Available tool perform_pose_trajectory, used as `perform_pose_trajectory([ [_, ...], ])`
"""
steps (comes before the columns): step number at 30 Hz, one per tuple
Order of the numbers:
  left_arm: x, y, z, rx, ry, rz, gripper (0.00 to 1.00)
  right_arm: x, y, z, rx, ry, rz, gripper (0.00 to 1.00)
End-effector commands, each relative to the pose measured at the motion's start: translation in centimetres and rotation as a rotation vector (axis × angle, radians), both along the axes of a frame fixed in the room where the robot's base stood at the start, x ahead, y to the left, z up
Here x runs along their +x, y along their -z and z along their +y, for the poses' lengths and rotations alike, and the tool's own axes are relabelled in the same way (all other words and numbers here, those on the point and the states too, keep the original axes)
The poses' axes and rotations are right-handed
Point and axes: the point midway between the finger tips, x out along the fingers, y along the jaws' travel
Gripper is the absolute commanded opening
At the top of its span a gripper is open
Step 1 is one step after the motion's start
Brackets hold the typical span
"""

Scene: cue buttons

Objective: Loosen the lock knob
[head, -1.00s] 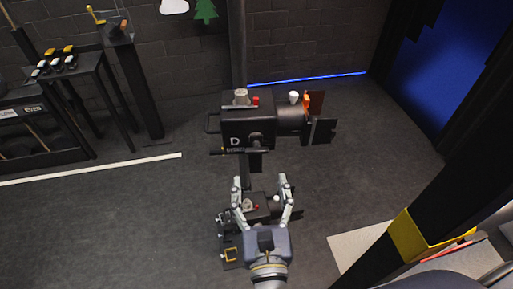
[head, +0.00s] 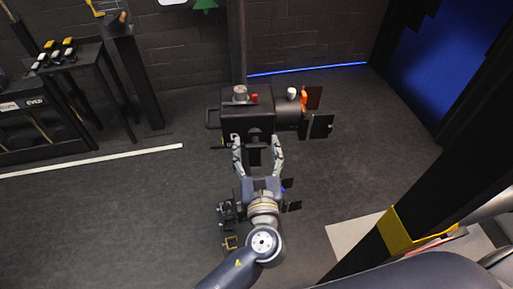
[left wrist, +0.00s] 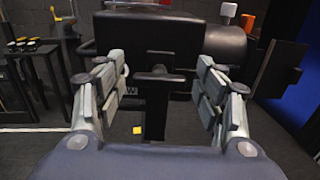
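A black stage lamp (head: 235,117) stands in front of the brick wall, with a silver knob (head: 240,93), a red knob (head: 255,98) and a white knob (head: 292,94) on top. In the left wrist view, a black T-shaped handle (left wrist: 158,82) stands upright in front of the lamp (left wrist: 150,30). I cannot tell for sure which part is the lock knob. My left gripper (head: 258,147) is open just below the lamp's front. Its fingers (left wrist: 160,78) stand on both sides of the T-shaped handle, apart from it. My right gripper is not in view.
A second, lower unit (head: 228,212) is partly hidden under my left arm. Thin dark flaps (head: 321,125) stick out at the lamp's right. A black table with several yellow and white pieces (head: 62,50) stands at the left. The floor between is clear.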

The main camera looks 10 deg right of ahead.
Motion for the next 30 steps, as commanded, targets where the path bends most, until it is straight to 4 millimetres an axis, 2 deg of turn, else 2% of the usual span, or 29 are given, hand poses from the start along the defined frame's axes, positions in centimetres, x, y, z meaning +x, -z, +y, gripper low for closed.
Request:
perform_pose_trajectory([
  [1,0.0,0.0,0.0,0.000,0.000,0.000,0.46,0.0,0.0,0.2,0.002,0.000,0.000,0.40],
  [4,0.0,0.0,0.0,0.000,0.000,0.000,0.24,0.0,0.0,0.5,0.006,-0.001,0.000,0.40],
  [5,0.0,0.0,0.0,0.000,0.000,0.000,0.22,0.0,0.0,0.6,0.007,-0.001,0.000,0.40],
  [17,0.0,0.1,0.1,-0.059,-0.001,0.010,0.22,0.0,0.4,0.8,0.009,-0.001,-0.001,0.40],
  [30,0.0,0.2,0.2,-0.364,-0.002,0.052,0.22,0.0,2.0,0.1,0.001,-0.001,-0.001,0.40],
])
